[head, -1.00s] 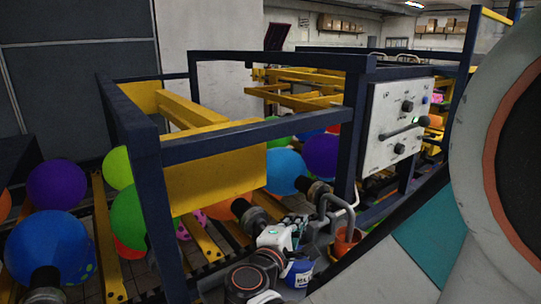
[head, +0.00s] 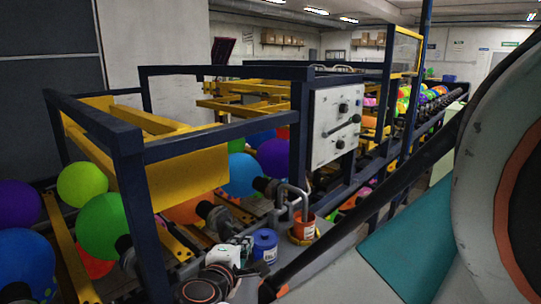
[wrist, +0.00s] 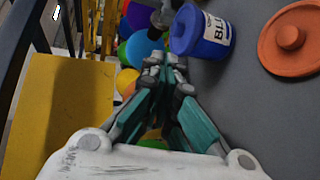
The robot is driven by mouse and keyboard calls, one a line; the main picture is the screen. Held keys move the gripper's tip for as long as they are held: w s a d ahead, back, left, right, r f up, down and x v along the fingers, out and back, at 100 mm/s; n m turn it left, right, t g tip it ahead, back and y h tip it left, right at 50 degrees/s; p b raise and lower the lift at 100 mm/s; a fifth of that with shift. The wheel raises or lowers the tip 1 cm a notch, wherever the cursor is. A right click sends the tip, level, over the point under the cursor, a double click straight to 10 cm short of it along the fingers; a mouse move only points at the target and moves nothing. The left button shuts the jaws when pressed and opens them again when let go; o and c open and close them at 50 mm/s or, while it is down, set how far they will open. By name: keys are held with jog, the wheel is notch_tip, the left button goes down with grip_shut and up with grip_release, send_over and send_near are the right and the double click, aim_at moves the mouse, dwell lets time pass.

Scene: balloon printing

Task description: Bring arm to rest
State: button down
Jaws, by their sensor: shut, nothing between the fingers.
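My gripper (wrist: 165,65) is shut and empty in the wrist view, its teal fingers pointing away from the camera with the tips together. In the head view my gripper (head: 245,248) is low in the middle, small and partly dark. A blue can with a white label stands upright on the grey ledge, just right of the gripper in the head view (head: 265,247). In the wrist view the blue can (wrist: 200,32) is right of the fingertips, with a gap between them.
An orange lid (wrist: 302,52) shows in the wrist view. A dark blue machine frame (head: 135,200) with a yellow panel (head: 190,180) stands left of the gripper, with balloons behind. A white control panel (head: 336,125) is at the back.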

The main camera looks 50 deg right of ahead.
jog(key=a+f+m+y, duration=0.1)
jog(key=a+y, duration=0.1)
jog(key=a+f+m+y, duration=0.1)
jog(key=a+y, duration=0.1)
jog(key=a, duration=0.1)
jog(key=a+f+m+y, duration=0.1)
jog(key=a+f+y, duration=0.1)
jog(key=a, duration=0.1)
jog(key=shift+s+y, duration=0.3)
jog(key=shift+s, duration=0.1)
jog(key=s+a+r+m+y, duration=0.1)
jog(key=a+y, duration=0.2)
jog(key=a, duration=0.3)
jog(key=s+a+r+m+y, duration=0.1)
jog(key=s+a+m+y, duration=0.1)
jog(key=a, duration=0.4)
jog(key=shift+a+r+m+y, duration=0.15)
jog(key=shift+a+m+y, duration=0.2)
jog(key=shift+y, duration=0.45)
jog(key=shift+d, duration=0.1)
